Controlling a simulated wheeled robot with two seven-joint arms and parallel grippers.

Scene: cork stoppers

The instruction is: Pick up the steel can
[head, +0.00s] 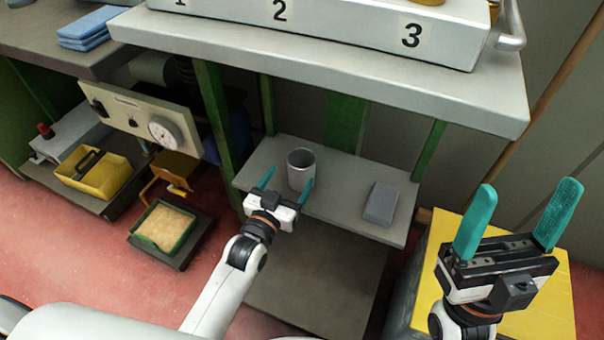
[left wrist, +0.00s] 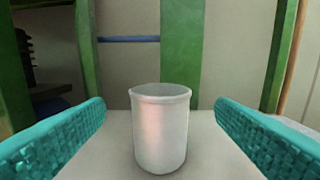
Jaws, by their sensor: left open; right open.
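The steel can (head: 301,168) stands upright on the grey shelf under the bench, near the middle of the head view. It also shows in the left wrist view (left wrist: 160,130), upright and centred between the fingers. My left gripper (head: 288,184) is open, with its teal fingers apart just in front of the can. In the left wrist view there is clear space between the can and each finger. My right gripper (head: 512,218) is open and empty at the right of the head view, above a yellow surface.
The grey shelf (head: 345,182) also bears a grey block (head: 381,203) right of the can. The bench top (head: 330,70) overhangs the shelf, and green posts (head: 213,110) stand at its left. A yellow tray (head: 95,178) and a bin with tan contents (head: 165,228) are further left.

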